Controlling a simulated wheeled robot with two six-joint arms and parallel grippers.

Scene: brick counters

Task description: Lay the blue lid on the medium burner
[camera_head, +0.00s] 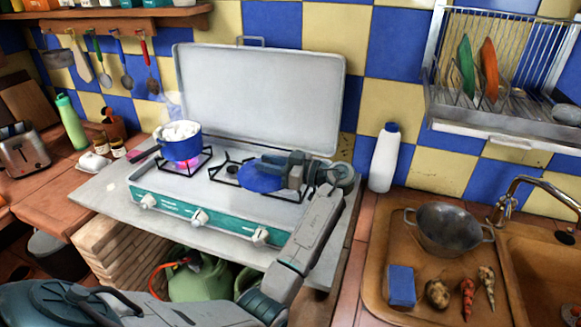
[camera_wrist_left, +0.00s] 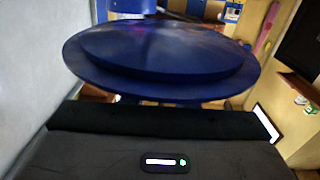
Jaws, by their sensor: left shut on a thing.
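My left gripper (camera_head: 282,170) is shut on the blue lid (camera_head: 259,178) and holds it over the middle-right part of the camping stove (camera_head: 216,200). In the left wrist view the lid (camera_wrist_left: 160,62) is a wide blue disc with a raised centre, close in front of the gripper. A middle burner (camera_head: 228,172) shows just left of the lid; a grate further right is partly hidden by the lid and gripper. I cannot tell whether the lid touches a grate. A blue pot (camera_head: 181,148) with white contents stands on the left burner over a pink flame.
The stove's raised cover (camera_head: 260,95) stands behind. A white bottle (camera_head: 384,160) is right of the stove. A metal pot (camera_head: 447,227), a blue block (camera_head: 401,286) and vegetables lie on the right counter. A dish rack (camera_head: 500,100) hangs above.

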